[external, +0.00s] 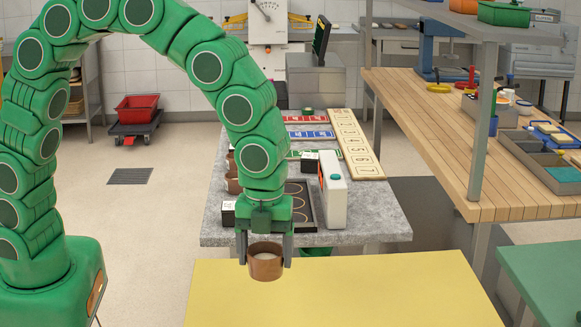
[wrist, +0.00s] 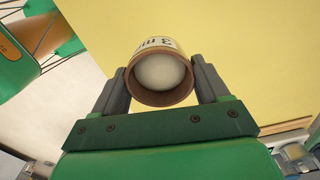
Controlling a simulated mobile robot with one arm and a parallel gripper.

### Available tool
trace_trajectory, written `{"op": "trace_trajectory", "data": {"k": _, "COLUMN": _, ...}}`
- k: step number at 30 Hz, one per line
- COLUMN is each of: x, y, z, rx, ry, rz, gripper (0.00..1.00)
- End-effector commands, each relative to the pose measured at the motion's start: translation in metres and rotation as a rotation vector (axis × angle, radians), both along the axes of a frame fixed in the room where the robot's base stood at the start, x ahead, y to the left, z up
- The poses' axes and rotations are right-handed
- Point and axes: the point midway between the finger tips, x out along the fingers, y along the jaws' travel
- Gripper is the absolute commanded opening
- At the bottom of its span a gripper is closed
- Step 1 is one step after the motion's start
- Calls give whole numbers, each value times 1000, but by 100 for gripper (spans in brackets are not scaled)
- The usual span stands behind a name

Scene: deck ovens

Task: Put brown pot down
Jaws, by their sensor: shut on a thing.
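The brown pot (external: 265,264) is held upright between the fingers of my gripper (external: 265,250). It has a pale filling or inside at its top. In the external view it hangs at the far edge of a yellow table top (external: 335,290); I cannot tell its exact height over that surface. In the wrist view the pot (wrist: 160,94) sits between both fingertips of my gripper (wrist: 162,85), with dark lettering on its side and yellow behind it.
A grey stone table (external: 385,225) stands just behind, with more brown pots (external: 232,184), a dark tray (external: 303,215) and a white container (external: 333,190). A wooden bench (external: 490,190) is at right. A green surface (external: 545,270) is front right. The yellow top looks clear.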

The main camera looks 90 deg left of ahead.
Motion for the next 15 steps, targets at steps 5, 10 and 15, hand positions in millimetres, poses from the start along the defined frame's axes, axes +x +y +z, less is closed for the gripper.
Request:
{"op": "trace_trajectory", "data": {"k": 5, "x": 22, "y": -4, "z": -9, "rx": 1, "ry": -2, "rz": 0, "gripper": 37}}
{"op": "trace_trajectory", "data": {"k": 10, "x": 40, "y": -7, "z": -19, "rx": 1, "ry": 1, "rz": 0, "gripper": 37}}
{"op": "trace_trajectory", "data": {"k": 15, "x": 61, "y": -11, "z": -26, "rx": -1, "ry": -4, "rz": 1, "gripper": 37}}
